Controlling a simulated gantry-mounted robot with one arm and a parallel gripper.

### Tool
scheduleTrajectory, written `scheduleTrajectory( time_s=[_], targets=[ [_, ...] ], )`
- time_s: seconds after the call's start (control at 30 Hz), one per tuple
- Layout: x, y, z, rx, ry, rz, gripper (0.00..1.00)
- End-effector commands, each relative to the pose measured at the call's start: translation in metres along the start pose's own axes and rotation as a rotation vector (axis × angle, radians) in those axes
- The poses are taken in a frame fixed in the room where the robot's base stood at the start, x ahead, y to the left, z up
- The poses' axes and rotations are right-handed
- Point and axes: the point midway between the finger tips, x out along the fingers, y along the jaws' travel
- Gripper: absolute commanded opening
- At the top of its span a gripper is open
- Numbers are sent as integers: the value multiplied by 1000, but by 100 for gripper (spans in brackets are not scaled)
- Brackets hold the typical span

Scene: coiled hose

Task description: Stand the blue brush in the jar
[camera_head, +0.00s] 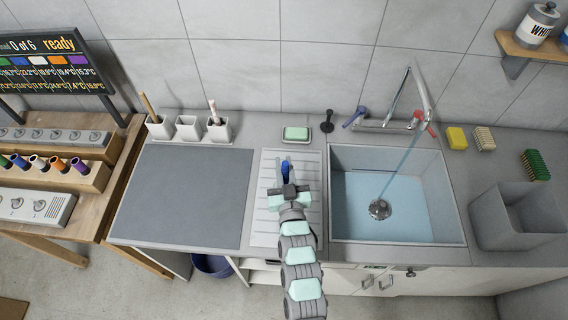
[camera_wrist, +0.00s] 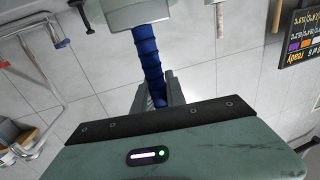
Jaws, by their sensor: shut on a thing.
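The blue brush (camera_head: 285,168) is held between the jaws of my gripper (camera_head: 287,181), above the ribbed drainboard left of the sink. In the wrist view the ribbed blue brush (camera_wrist: 148,55) extends from the jaws (camera_wrist: 157,98) toward a pale block at the top edge; its far end is not clear. The jars are three small white square cups at the back wall, left of my gripper. The left cup (camera_head: 159,131) holds a wooden-handled brush, the middle cup (camera_head: 188,128) looks empty, and the right cup (camera_head: 218,133) holds a pale-handled brush.
A bare grey mat (camera_head: 185,200) lies in front of the cups.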

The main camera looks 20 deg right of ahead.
Motion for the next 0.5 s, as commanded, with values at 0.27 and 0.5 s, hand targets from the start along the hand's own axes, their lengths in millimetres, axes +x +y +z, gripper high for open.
scheduleTrajectory(
  time_s=[0.27, 0.5],
  targets=[
    [0, 0, 2, 0, 1, 0, 0],
    [0, 0, 2, 0, 0, 0, 28]
  ],
)
